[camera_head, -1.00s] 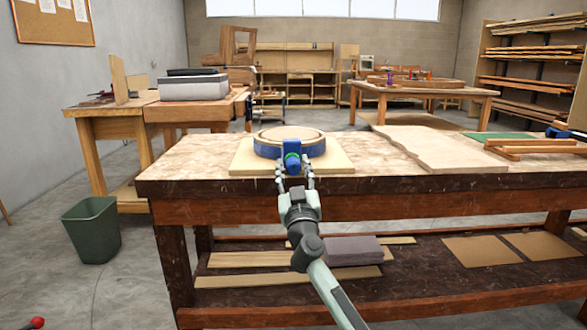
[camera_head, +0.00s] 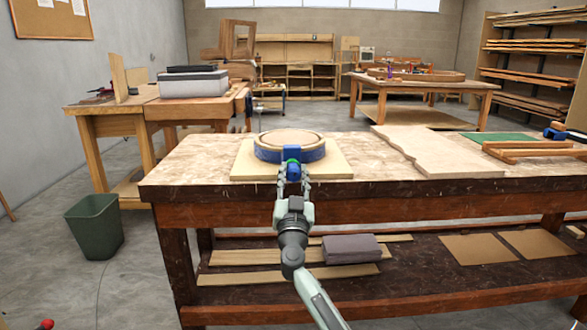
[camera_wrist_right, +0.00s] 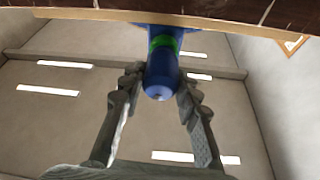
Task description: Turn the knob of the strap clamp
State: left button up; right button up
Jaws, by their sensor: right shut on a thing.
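A round wooden ring of bent strips (camera_head: 290,138) lies on a pale square board on the workbench. A blue strap clamp (camera_head: 268,154) runs around its outside. The clamp's blue knob (camera_wrist_right: 161,74), with a green collar (camera_wrist_right: 163,43) behind it, sticks out from the ring toward me. My right gripper (camera_head: 293,179) is at the board's front edge, shut on the knob. In the right wrist view its fingers (camera_wrist_right: 160,84) stand on either side of the knob. In the head view the fingers partly hide the knob. My left gripper is not in view.
The pale board (camera_head: 332,165) sits near the bench's front edge. A wavy-edged wooden panel (camera_head: 440,155) and wooden pieces (camera_head: 520,149) lie to the right. The bench top (camera_head: 210,158) left of the board is clear. A green bin (camera_head: 94,228) stands on the floor at left.

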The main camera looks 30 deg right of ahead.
jog(key=o, duration=1.2)
jog(key=shift+c, duration=0.2)
jog(key=v, duration=1.2)
